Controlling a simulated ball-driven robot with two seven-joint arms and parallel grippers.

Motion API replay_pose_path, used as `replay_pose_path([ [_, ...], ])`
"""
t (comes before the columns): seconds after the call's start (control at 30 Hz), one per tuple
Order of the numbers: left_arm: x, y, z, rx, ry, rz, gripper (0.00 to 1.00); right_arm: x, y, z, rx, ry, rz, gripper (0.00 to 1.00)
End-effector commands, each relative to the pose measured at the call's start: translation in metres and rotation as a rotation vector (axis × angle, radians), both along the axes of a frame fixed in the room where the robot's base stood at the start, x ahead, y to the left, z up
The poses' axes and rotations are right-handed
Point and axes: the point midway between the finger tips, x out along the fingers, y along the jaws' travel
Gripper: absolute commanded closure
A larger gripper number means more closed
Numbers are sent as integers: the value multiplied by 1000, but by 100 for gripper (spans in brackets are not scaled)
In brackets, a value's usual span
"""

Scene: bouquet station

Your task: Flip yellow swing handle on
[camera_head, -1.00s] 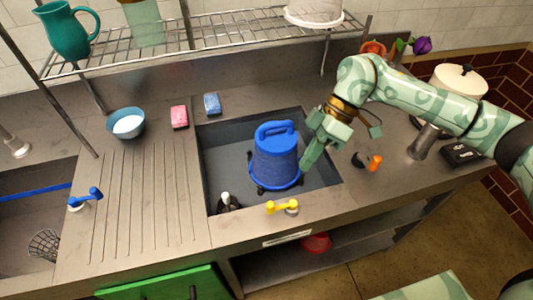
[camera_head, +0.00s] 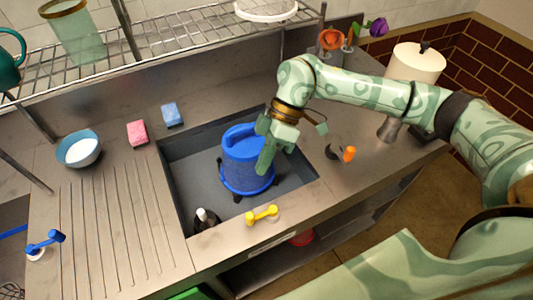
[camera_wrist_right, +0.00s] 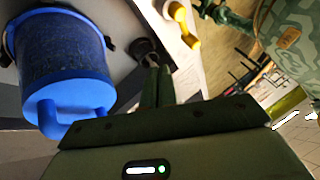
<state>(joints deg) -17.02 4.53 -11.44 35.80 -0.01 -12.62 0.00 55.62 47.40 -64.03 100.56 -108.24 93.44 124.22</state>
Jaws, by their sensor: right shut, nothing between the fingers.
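The yellow swing handle (camera_head: 262,215) sits on the front rim of the sink, below and slightly left of my right gripper in the head view. In the right wrist view the yellow handle (camera_wrist_right: 182,22) is at the top, beyond the fingers. My right gripper (camera_head: 264,160) is shut and empty, pointing down over the right side of the sink beside the blue bucket (camera_head: 247,175). Its closed fingers also show in the right wrist view (camera_wrist_right: 158,85). It is apart from the yellow handle. My left gripper is not in view.
An orange handle (camera_head: 349,154) is on the right counter and a blue handle (camera_head: 45,242) at far left. Sponges and a bowl (camera_head: 78,149) lie behind left.

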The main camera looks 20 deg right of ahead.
Motion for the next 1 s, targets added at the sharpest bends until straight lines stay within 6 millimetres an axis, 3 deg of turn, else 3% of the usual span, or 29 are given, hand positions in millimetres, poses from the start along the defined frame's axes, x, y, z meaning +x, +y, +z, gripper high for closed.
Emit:
replay_pose_path([
  [0.1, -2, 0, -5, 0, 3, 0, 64, -8, 15, -24, 2, 4, 2, 100],
  [0.27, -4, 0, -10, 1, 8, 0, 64, -18, 32, -47, 2, 3, 2, 100],
  [0.5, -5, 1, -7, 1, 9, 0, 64, -46, 43, -44, 0, -1, 1, 100],
  [1.0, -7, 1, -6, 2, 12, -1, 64, -51, 45, -43, 0, 1, -1, 100],
])
